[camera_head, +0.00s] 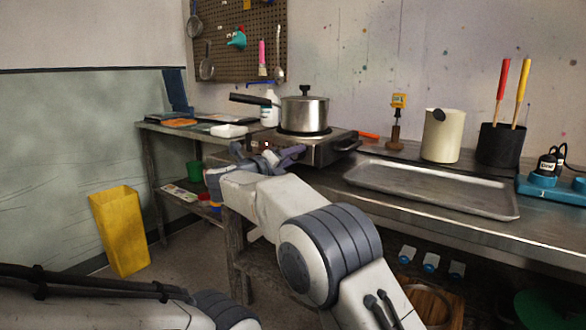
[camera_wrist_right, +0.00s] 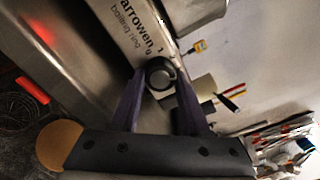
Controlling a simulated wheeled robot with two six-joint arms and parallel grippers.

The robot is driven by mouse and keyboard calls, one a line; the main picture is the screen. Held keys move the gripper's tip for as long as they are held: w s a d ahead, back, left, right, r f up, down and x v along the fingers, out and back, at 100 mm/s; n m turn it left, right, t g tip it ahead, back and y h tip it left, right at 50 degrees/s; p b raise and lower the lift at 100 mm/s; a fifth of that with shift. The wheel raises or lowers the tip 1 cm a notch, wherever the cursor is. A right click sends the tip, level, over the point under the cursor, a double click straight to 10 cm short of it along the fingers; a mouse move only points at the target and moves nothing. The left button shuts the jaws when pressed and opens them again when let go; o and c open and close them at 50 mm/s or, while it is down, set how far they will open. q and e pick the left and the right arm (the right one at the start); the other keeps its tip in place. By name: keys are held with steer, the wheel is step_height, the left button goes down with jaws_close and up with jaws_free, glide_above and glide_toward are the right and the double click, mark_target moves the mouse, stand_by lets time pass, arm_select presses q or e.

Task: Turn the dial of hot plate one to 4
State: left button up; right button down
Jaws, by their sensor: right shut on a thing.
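The hot plate (camera_head: 322,152) is a metal box on the steel bench, with a lidded saucepan (camera_head: 304,114) on top. Its front panel (camera_wrist_right: 132,32) shows in the right wrist view with the printed words "boiling ring". The dial (camera_wrist_right: 160,74) is a dark round knob on that panel. My right gripper (camera_head: 270,158) is at the front of the hot plate; in the wrist view its two purple-grey fingers (camera_wrist_right: 158,84) stand either side of the dial and are shut on it. My left gripper is out of view.
A metal tray (camera_head: 430,188) lies right of the hot plate, with a cream pot (camera_head: 442,136) and a black pot of handles (camera_head: 500,146) behind it. The saucepan's handle points left. A yellow bin (camera_head: 119,232) stands on the floor at left.

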steer(key=m+b, duration=0.2)
steer(key=m, duration=0.1)
steer(key=shift+a+f, duration=0.2)
steer(key=shift+f, duration=0.2)
steer(key=shift+r+m+b, duration=0.1)
steer(key=shift+m+b, duration=0.85)
steer(key=shift+m, duration=0.35)
steer(key=shift+r, duration=0.1)
steer(key=shift+c, duration=2)
jaws_free()
steer(key=shift+r, duration=0.1)
